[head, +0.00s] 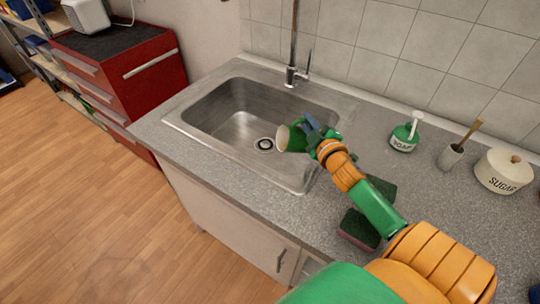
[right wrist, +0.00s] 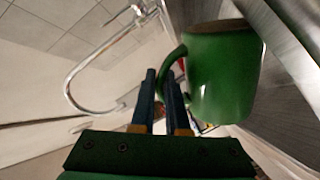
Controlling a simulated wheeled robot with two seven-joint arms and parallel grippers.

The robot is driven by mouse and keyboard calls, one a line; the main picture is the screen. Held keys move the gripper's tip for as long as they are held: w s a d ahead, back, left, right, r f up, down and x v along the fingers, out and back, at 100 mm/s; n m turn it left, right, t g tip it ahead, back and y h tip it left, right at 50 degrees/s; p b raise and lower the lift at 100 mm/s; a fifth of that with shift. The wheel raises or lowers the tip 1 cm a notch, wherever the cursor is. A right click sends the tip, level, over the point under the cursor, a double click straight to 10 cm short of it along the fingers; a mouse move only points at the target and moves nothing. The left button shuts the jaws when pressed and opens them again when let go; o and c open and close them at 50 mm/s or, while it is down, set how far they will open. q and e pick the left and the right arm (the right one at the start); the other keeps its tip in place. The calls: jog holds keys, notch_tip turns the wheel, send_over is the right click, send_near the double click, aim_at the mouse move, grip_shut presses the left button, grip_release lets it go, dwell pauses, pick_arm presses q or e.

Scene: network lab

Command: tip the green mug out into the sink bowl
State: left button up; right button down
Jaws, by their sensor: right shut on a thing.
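The green mug (head: 290,138) is over the right part of the sink bowl (head: 224,118) in the head view. It lies tilted on its side, its pale opening facing left toward the drain. My right gripper (head: 314,128) is shut on the mug's handle. In the right wrist view the green mug (right wrist: 222,75) is right of the two dark fingers (right wrist: 166,85), and its handle runs between them. Whether anything is coming out of the mug cannot be seen. My left gripper is not in view.
A tall faucet (head: 292,72) stands behind the sink. On the counter to the right are a soap bottle (head: 404,136), a brush in a holder (head: 451,156), a sugar jar (head: 500,172) and a sponge (head: 359,229). A red drawer cabinet (head: 150,85) stands left.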

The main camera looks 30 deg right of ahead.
jog(key=shift+a+n, duration=0.2)
jog(key=shift+n, duration=0.1)
jog(key=shift+w+a+r+n, duration=0.25)
jog(key=shift+a+n, duration=0.1)
jog(key=shift+a, duration=0.25)
jog(key=shift+w+a+r+n, duration=0.2)
jog(key=shift+a+n, duration=0.15)
jog(key=shift+a, duration=0.2)
jog(key=shift+w+a+r+n+p, duration=0.2)
jog(key=shift+a+r+n+p, duration=0.15)
jog(key=shift+a+n+p, duration=0.3)
jog(key=shift+w+a+r+n+p, duration=0.2)
jog(key=shift+a+r+n+p, duration=0.1)
jog(key=shift+a+n+p, duration=0.35)
dwell(0.3)
